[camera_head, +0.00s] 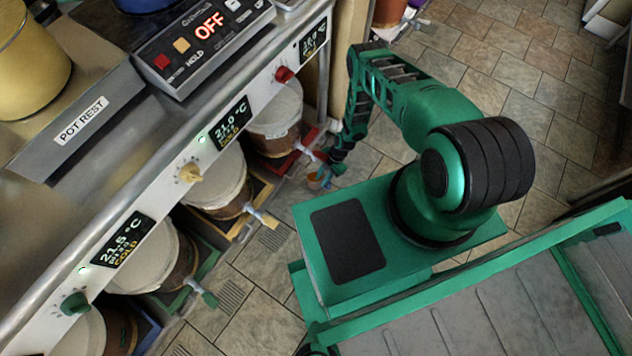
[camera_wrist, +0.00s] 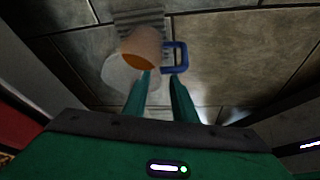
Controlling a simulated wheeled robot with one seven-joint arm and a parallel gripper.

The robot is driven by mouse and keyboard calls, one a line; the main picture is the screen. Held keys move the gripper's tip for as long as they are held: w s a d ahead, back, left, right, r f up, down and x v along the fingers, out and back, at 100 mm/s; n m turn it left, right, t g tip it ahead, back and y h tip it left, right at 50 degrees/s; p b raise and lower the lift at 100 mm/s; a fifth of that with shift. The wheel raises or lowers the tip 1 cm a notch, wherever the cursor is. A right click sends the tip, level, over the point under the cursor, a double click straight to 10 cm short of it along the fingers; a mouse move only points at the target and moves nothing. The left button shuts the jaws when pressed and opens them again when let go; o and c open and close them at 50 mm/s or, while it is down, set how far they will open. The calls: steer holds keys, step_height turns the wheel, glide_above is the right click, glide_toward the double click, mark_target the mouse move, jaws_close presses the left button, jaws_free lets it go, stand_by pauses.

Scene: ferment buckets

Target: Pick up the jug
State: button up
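The jug, a small orange-brown cup with a blue handle, is seen from above in the wrist view (camera_wrist: 139,47), its handle pointing right. It also shows small in the head view (camera_head: 316,181), low by the front of the bucket row. My gripper (camera_wrist: 162,74) is open and empty, its two green fingers apart. In the wrist view the left fingertip overlaps the jug's lower edge and the right one lies just below the handle. Whether they touch it I cannot tell. In the head view my gripper (camera_head: 334,166) is beside the jug, partly hidden by my arm.
Several lidded buckets with taps, such as one with a yellow tap (camera_head: 262,216), stand under the steel counter (camera_head: 90,215). A pale round patch (camera_wrist: 125,80) lies beneath the jug in the wrist view. Tiled floor (camera_head: 490,50) is clear at the upper right.

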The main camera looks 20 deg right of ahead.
jaws_close()
stand_by(1.4)
